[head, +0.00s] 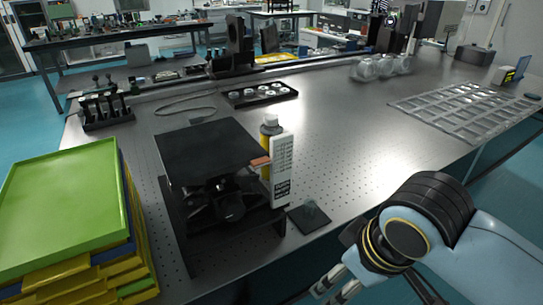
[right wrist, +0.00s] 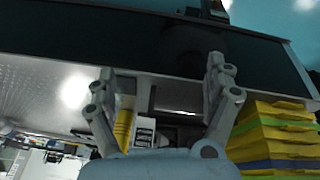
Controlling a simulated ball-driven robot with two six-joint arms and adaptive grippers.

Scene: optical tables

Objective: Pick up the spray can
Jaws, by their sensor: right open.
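The spray can (head: 266,142) is yellow with a pale top. In the head view it stands upright on the optical table (head: 330,130), partly hidden behind a white labelled box (head: 283,170). In the right wrist view the yellow can (right wrist: 123,128) and the white box (right wrist: 145,131) show between the bases of my fingers, farther off. My right gripper (head: 336,287) is low at the front edge of the table, right of and nearer than the can, and apart from it. In the wrist view its fingers (right wrist: 160,72) are spread and empty. My left gripper is not in view.
A black raised platform (head: 212,145) stands left of the can. Stacked green and yellow trays (head: 65,205) fill the left front. A small dark pad (head: 309,217) lies before the box. A black tray (head: 260,93), glassware (head: 380,66) and a metal grid (head: 465,108) lie farther back.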

